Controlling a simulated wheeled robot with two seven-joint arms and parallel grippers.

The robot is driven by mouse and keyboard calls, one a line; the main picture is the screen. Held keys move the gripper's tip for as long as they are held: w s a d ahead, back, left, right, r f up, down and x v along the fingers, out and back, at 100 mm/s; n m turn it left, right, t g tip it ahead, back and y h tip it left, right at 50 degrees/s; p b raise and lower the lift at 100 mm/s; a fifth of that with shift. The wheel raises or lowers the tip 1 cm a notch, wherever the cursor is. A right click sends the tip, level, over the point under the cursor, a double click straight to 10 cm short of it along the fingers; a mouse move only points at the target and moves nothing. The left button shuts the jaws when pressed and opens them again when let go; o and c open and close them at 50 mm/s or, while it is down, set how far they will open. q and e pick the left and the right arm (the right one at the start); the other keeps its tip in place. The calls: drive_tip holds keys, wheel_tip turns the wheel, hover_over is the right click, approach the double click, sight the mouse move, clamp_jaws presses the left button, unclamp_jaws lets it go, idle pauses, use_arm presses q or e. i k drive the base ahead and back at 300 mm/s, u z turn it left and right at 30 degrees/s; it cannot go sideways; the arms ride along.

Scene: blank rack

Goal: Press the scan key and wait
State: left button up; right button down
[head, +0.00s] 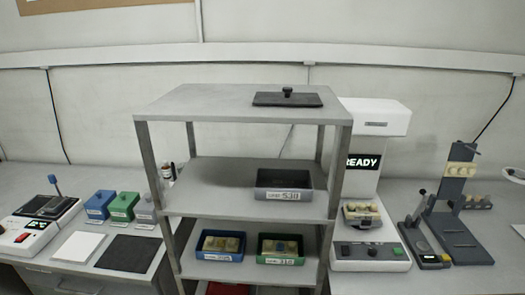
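A white scanner-like machine (378,121) stands on the bench right of the rack. Its dark display (363,162) reads READY in white letters. A small stage on it holds a beige blank (361,212). Neither of my grippers shows in the head view.
The grey rack (235,113) stands close in front, left of the machine. It holds a black lid (287,100), a dark bin (284,196), a blue bin (220,255) and a green bin (281,260). A dark lever fixture (456,238) stands right of the machine.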

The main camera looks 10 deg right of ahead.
sight(397, 252)
drive_tip(key=z, duration=1.4)
